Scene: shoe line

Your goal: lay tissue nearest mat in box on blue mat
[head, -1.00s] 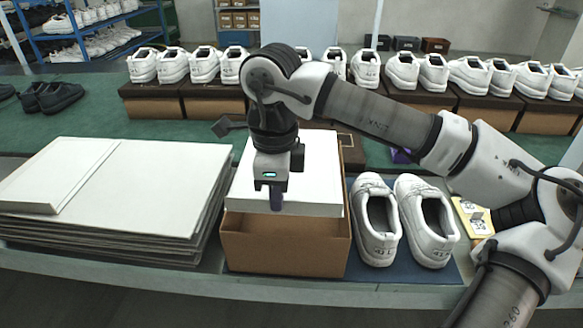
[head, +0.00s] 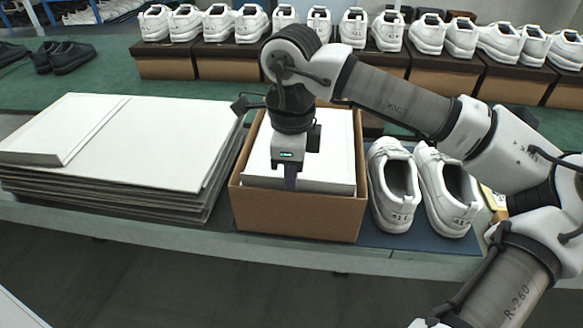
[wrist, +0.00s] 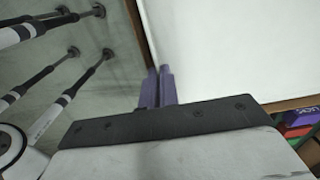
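The open brown box (head: 292,214) stands on the blue mat (head: 385,236), which shows beside it under a pair of white shoes. My gripper (head: 290,180) points down at the front edge of this tissue, inside the box. In the wrist view the purple fingers (wrist: 157,88) are close together at the tissue's edge, with the white sheet (wrist: 230,45) beside them. The fingers appear shut on that edge; the exact contact is partly hidden.
A stack of white sheets (head: 160,150) with a thinner white slab (head: 60,130) on top stands left of the box. White shoes (head: 420,190) stand close on the right. A row of shoes on boxes (head: 235,60) lines the back.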

